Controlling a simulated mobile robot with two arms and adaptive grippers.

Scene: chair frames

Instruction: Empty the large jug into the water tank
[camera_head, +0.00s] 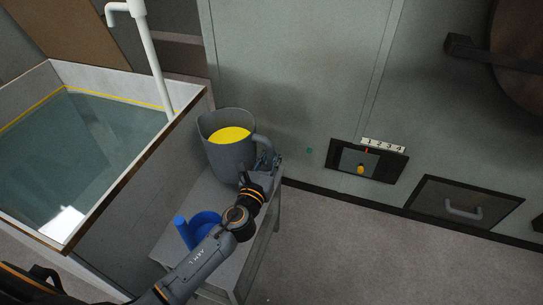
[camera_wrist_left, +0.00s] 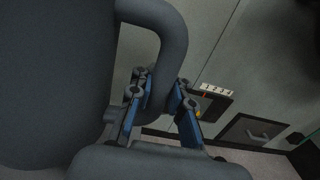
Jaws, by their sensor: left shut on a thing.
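The large grey jug (camera_head: 228,158) stands upright on a small grey table, with yellow contents (camera_head: 230,135) showing inside. The water tank (camera_head: 88,140) is at the left, a wide open basin holding clear water. My left gripper (camera_head: 267,163) is at the right side of the jug, shut on its handle (camera_head: 264,146). In the left wrist view the blue-sided fingers of the gripper (camera_wrist_left: 160,108) lie on either side of the handle (camera_wrist_left: 177,50), with the jug body (camera_wrist_left: 55,80) filling the left. My right gripper is not in view.
A blue container (camera_head: 204,222) sits on the grey table (camera_head: 226,262), partly hidden behind my left arm. A white pipe (camera_head: 150,55) rises at the tank's far right corner. A wall panel with a yellow knob (camera_head: 360,169) is to the right. The floor at the right is clear.

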